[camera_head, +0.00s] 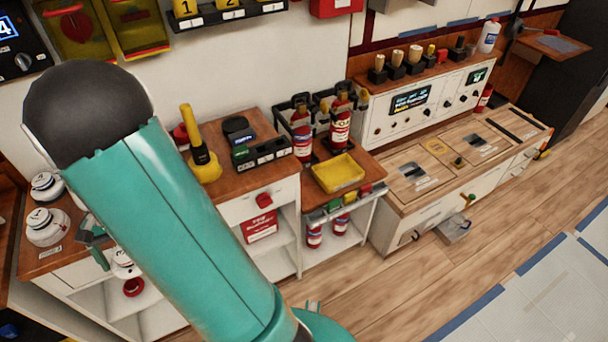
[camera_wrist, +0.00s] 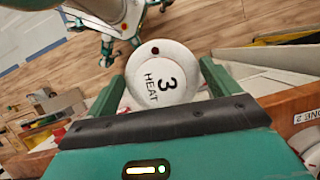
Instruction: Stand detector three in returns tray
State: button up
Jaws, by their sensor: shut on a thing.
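Detector three (camera_wrist: 163,72) is a round white disc marked "3 HEAT" with a small dark red spot. It sits between the green fingers of my gripper (camera_wrist: 163,88) in the wrist view. In the head view the gripper (camera_head: 97,248) is partly hidden behind my teal arm, with the white detector (camera_head: 124,264) at its tip, in front of the left counter. A shallow yellow tray (camera_head: 338,188) lies on the wooden top right of centre, away from the gripper. It looks empty. No label on it is readable, so I cannot tell whether it is the returns tray.
Other white detectors (camera_head: 45,228) stand on the left counter (camera_head: 62,257). A yellow handled tool (camera_head: 204,165) and red extinguishers (camera_head: 340,121) stand near the yellow tray. A control console (camera_head: 425,95) is at right. The wooden floor (camera_head: 385,295) in front is clear.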

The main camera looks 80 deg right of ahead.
jog(key=w+a+f+n+g+h, duration=0.2)
jog(key=w+a+f+n+h, duration=0.1)
jog(key=w+a+f+n, duration=0.8)
jog(key=w+a+f, duration=0.1)
jog(key=w+a, duration=0.1)
jog(key=w, duration=0.1)
jog(key=shift+a, duration=0.25)
